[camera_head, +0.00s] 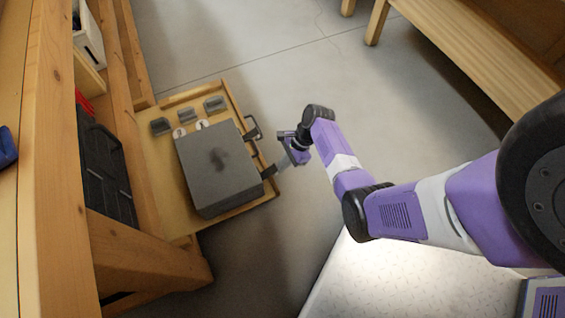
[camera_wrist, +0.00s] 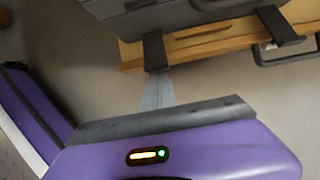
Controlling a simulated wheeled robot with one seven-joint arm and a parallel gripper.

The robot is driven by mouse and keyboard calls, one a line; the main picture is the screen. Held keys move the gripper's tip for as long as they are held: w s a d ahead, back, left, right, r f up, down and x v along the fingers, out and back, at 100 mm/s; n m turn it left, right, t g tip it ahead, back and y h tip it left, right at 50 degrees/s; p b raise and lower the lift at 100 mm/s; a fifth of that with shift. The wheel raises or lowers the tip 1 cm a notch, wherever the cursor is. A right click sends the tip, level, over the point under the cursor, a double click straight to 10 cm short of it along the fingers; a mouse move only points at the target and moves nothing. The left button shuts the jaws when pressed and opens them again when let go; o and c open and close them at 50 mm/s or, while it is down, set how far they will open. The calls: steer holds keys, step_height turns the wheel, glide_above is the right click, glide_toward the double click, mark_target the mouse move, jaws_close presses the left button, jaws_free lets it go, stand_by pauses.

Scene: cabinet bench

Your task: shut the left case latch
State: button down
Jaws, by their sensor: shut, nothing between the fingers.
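The dark grey case (camera_head: 215,165) lies closed in a shallow wooden drawer. The latch nearer the picture's bottom (camera_head: 269,172) is the left one in the wrist view (camera_wrist: 155,52); the other latch (camera_head: 251,134) is the right one there (camera_wrist: 278,25). Both appear swung outward from the case. My gripper (camera_head: 284,163) is shut and empty, its pale fingertips (camera_wrist: 157,92) right at the left latch's outer end. I cannot tell whether they touch.
The wooden drawer (camera_head: 158,205) extends from a bench at left, with small grey blocks (camera_head: 215,104) and white discs behind the case. A wooden bench (camera_head: 480,50) stands at upper right. The floor between is clear.

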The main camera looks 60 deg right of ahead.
mark_target(275, 167)
steer(key=r+g+h+p, duration=0.1)
steer(key=p, duration=0.2)
steer(key=w+a+r+g+h+p, duration=0.1)
steer(key=r+h+p, duration=0.1)
steer(key=p, duration=0.1)
steer(key=a+r+g+h+p, duration=0.1)
steer(key=h+p, duration=0.1)
steer(key=p, duration=0.1)
steer(key=shift+w+r, duration=0.15)
steer(key=shift+r, duration=0.05)
steer(key=g+h, duration=0.1)
steer(key=w+a+r+g+h, duration=0.1)
steer(key=h, duration=0.1)
steer(key=shift+a+g+b, duration=0.25)
steer(key=shift+g+b, duration=0.05)
steer(key=shift+b, duration=0.1)
steer(key=shift+r, duration=0.25)
steer(key=shift+r+p, duration=0.7)
steer(key=shift+p, duration=0.1)
